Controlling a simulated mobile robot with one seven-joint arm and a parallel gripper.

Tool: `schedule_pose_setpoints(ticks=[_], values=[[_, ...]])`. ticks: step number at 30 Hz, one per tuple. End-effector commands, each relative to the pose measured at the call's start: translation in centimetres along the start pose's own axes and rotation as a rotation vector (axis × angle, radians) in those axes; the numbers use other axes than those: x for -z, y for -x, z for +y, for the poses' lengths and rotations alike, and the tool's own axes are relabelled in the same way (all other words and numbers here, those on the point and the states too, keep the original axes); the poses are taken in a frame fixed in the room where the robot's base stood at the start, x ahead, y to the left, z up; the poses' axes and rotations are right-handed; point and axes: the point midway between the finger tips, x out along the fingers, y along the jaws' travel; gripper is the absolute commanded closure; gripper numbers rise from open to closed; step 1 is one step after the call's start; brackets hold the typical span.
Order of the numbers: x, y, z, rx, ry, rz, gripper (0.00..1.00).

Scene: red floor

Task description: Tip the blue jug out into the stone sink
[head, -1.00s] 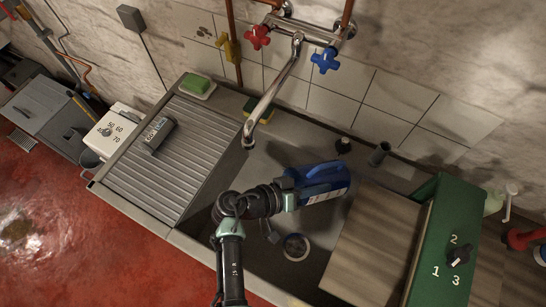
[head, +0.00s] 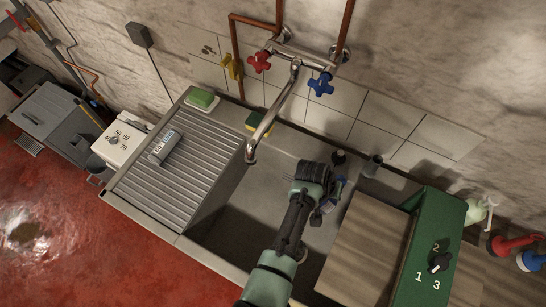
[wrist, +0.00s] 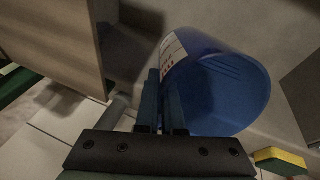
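The stone sink (head: 182,243) runs along the wall, its basin open in the middle. My gripper (wrist: 166,90) is over the basin, its two fingers close together against the blue jug (wrist: 225,95). The jug has a pale label and lies tilted in the wrist view; I cannot tell which part is between the fingers.
A metal tap (head: 270,120) with red and blue handles reaches over the basin from the wall. A ribbed drainboard (head: 180,185) is left, a wooden board (head: 365,250) and green box (head: 420,270) right. A yellow-green sponge (wrist: 280,160) sits on the back ledge.

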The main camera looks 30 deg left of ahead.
Motion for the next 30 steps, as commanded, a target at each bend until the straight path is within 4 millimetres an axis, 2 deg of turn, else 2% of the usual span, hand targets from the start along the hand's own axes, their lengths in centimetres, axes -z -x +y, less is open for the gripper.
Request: schedule_pose_setpoints(ticks=[1, 2, 15, 30], values=[[0.7, 1.1, 0.8, 0.023, -0.007, -0.017, 1.00], [0.9, 1.4, 1.0, 0.036, -0.004, -0.030, 1.00], [2.5, 1.7, 2.8, 0.246, 0.013, -0.209, 1.00], [2.8, 2.2, 3.2, 0.300, 0.021, -0.257, 1.00]])
